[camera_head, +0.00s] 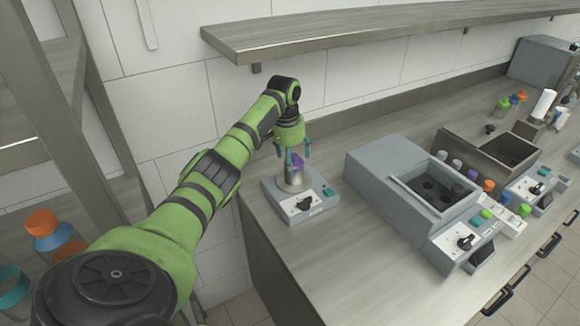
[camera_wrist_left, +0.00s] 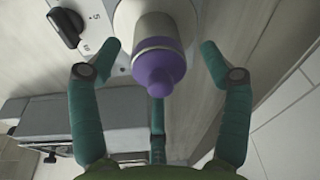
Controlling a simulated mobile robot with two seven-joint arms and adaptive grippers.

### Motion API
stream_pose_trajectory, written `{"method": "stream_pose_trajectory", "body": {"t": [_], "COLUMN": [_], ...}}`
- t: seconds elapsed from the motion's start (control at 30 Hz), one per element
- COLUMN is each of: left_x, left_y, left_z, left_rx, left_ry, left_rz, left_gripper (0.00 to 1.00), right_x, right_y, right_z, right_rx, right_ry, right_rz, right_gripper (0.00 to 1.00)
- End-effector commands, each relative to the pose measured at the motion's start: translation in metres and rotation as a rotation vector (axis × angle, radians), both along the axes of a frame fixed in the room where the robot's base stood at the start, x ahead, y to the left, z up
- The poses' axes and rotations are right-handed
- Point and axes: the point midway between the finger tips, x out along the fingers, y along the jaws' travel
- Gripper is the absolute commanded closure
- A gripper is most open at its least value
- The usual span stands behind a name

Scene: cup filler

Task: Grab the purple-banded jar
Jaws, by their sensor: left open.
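The purple-banded jar (camera_head: 297,162) stands on the round metal part of a small grey device (camera_head: 315,208) with a black knob. In the left wrist view the jar (camera_wrist_left: 158,62) shows a purple rounded cap and a purple band around a pale grey body. My left gripper (camera_head: 293,154) is open, directly above and around the jar's top. In the left wrist view two teal fingers stand apart on either side of the jar and a third is below it in the picture. I see no finger touching it. My right gripper is out of view.
A large grey bath unit (camera_head: 385,165) stands right of the device, with several colored-capped jars by it. A wall shelf (camera_head: 350,35) hangs above the counter. Bare counter (camera_head: 350,240) lies right of the device.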

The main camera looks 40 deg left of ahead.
Motion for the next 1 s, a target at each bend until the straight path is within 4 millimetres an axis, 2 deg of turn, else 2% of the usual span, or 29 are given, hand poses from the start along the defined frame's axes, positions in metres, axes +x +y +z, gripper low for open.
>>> {"method": "stream_pose_trajectory", "body": {"t": [0.2, 0.33, 0.67, 0.7, 0.77, 0.8, 0.83, 1.0], "left_x": [0.006, 0.008, 0.01, 0.01, 0.01, 0.01, 0.01, 0.01], "left_y": [-0.001, 0.0, 0.001, 0.001, 0.001, 0.001, 0.001, 0.001], "left_z": [-0.026, -0.043, -0.05, -0.05, -0.05, -0.049, -0.05, -0.049], "left_rx": [-0.001, 0.001, 0.004, 0.004, 0.004, 0.004, 0.004, 0.003], "left_ry": [0.004, 0.003, 0.001, 0.001, 0.001, 0.001, 0.001, 0.0], "left_rz": [0.003, 0.003, 0.003, 0.003, 0.003, 0.003, 0.003, 0.004], "left_gripper": [0.22, 0.22, 0.22, 0.38, 0.62, 0.78, 0.84, 0.85], "right_x": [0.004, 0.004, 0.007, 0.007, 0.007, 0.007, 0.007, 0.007], "right_y": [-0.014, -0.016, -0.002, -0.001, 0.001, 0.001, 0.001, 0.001], "right_z": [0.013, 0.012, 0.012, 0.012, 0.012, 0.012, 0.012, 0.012], "right_rx": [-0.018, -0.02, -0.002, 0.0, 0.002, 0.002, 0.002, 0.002], "right_ry": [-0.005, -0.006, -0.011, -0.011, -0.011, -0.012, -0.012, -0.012], "right_rz": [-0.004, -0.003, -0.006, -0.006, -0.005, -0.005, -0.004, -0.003], "right_gripper": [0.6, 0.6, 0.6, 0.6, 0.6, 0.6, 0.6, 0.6]}}
